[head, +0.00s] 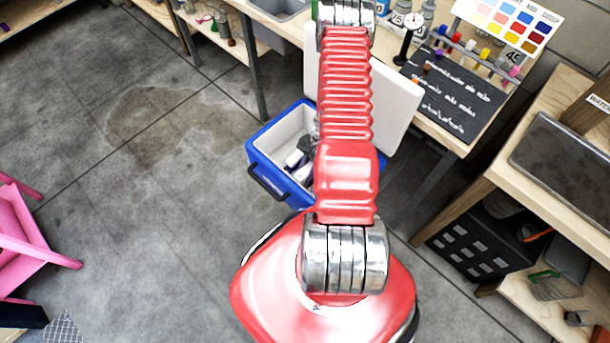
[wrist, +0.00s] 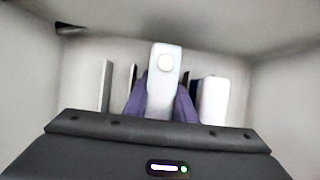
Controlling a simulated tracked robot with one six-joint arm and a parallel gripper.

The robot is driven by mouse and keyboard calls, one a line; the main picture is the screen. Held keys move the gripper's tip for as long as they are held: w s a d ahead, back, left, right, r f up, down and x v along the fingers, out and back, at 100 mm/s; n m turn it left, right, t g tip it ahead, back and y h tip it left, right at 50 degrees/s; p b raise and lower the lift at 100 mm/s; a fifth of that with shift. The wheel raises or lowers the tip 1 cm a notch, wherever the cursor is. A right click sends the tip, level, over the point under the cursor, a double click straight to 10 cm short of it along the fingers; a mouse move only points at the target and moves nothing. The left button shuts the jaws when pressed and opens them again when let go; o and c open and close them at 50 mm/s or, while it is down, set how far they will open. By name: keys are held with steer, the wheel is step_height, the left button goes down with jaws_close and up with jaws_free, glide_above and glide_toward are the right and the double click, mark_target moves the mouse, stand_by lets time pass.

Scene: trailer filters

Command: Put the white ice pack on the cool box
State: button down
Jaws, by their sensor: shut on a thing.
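The blue cool box (head: 261,168) stands open on the floor, with its white lid (head: 397,105) tilted back behind it. In the wrist view I look into its pale interior (wrist: 285,100).
A white block (wrist: 214,100) and a thin grey piece (wrist: 105,86) stand inside the box beside the gripper. A workbench (head: 445,128) with a black board (head: 455,95) is behind, a shelf (head: 475,185) at right. A pink stool (head: 18,235) is at left; the floor between is clear.

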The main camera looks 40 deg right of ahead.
mark_target(309, 166)
steer(key=shift+f, duration=0.1)
steer(key=c, duration=1.5)
jaws_free()
steer(key=shift+v, duration=3.85)
steer(key=shift+a, duration=0.1)
